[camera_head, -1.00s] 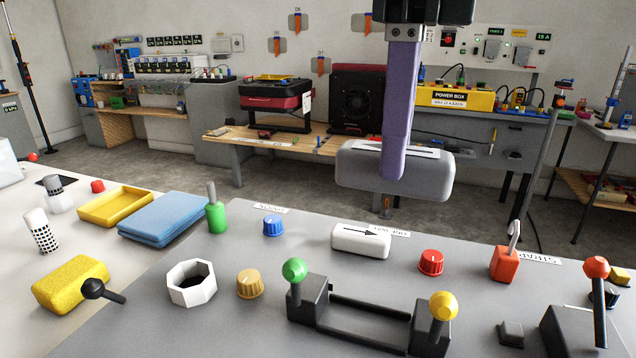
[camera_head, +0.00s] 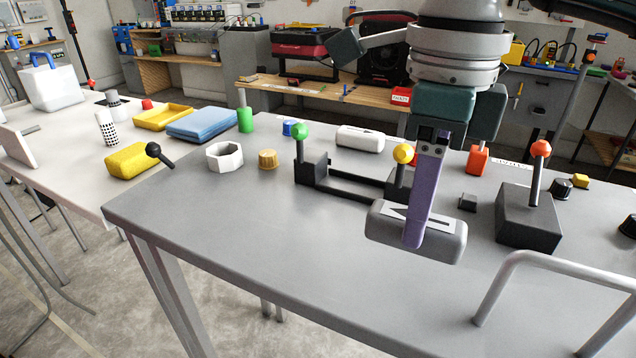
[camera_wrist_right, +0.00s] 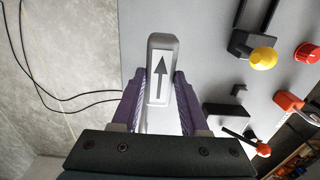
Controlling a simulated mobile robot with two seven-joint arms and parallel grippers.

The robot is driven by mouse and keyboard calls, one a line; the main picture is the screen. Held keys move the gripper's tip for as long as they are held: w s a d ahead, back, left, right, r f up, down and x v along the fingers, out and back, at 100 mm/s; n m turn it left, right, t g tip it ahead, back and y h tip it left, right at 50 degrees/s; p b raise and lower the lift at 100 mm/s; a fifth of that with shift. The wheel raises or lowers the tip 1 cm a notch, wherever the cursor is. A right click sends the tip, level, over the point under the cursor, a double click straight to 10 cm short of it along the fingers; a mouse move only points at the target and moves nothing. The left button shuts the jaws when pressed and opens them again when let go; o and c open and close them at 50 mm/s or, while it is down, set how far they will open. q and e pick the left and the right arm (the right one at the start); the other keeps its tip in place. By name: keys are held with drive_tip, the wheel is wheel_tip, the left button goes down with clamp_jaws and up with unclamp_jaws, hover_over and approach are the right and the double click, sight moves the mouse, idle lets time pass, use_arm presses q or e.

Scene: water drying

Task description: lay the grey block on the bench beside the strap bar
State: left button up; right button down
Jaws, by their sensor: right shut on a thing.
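My right gripper (camera_head: 416,236), with purple fingers, is shut on the grey block (camera_head: 443,246). The block has rounded edges and a white label with a black arrow. In the head view it appears over the near part of the grey bench (camera_head: 250,225); whether it touches the top cannot be told. In the right wrist view the block (camera_wrist_right: 160,45) sits between the two fingers (camera_wrist_right: 159,90), near the bench edge. A bent grey bar (camera_head: 570,265) stands at the bench's front right; I cannot tell if this is the strap bar. My left gripper is not in view.
Behind the block is a black two-lever frame with green (camera_head: 300,131) and yellow (camera_head: 403,153) knobs. A black box with an orange-knobbed lever (camera_head: 528,215) stands right of it. The bench's front left is clear.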

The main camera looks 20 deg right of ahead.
drive_tip(key=shift+f, duration=2.8)
drive_tip(key=shift+b, duration=0.3)
drive_tip(key=shift+f, duration=0.2)
drive_tip(key=shift+c, duration=2.1)
unclamp_jaws()
drive_tip(key=shift+r, duration=0.1)
wheel_tip(320, 180, up, 12)
drive_tip(key=shift+r+p, duration=0.15)
drive_tip(key=shift+p, duration=0.25)
